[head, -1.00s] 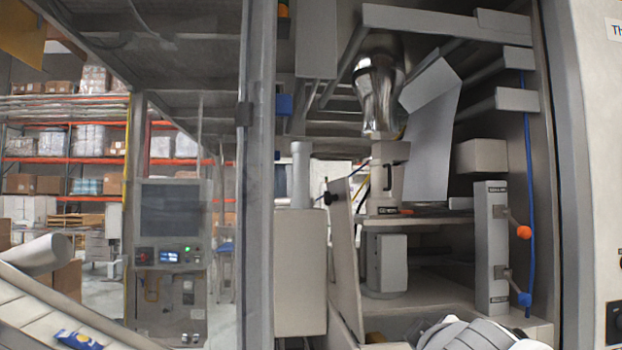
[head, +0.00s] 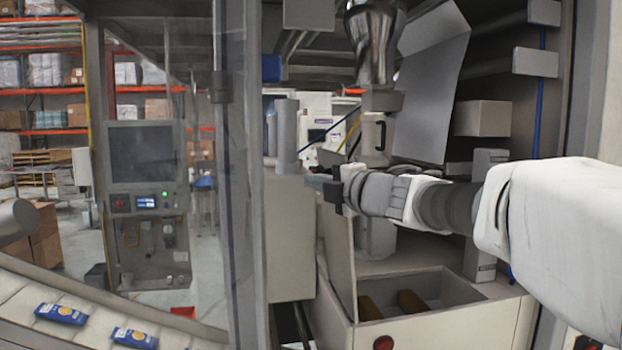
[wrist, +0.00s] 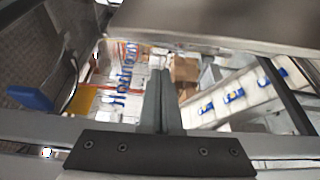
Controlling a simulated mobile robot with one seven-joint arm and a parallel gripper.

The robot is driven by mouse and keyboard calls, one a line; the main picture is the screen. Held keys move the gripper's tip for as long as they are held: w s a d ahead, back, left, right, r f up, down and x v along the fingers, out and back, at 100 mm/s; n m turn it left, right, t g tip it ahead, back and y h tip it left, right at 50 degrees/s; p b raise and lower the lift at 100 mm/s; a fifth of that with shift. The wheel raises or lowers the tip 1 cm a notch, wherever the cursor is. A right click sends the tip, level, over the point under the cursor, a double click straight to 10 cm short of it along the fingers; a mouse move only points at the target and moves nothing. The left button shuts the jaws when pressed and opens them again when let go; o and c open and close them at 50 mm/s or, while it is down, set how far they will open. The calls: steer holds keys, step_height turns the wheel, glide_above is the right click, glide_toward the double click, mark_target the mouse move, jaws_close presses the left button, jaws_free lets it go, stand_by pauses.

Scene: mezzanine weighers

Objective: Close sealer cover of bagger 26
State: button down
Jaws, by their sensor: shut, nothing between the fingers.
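The sealer cover seems to be the beige panel (head: 337,262) standing up, slightly tilted, at the left edge of an open-topped housing (head: 455,318) in the head view. The housing's inside shows, with brown blocks (head: 412,301) in it. My gripper (head: 314,181) is at the height of the panel's top edge, its fingers pointing left. It hides the panel's upper part, so I cannot tell whether they touch. In the wrist view my gripper's fingers (wrist: 160,98) are closed together with nothing between them.
A grey cabinet (head: 290,235) stands left of the panel, behind a clear guard door with a grey post (head: 238,200). A shiny forming tube (head: 372,45) hangs above. A conveyor (head: 95,318) with blue packs runs at lower left. A control panel (head: 140,155) stands behind.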

steer(key=w+p, duration=0.1)
steer(key=w, duration=0.5)
steer(key=shift+d, duration=0.35)
steer(key=shift+r, duration=0.1)
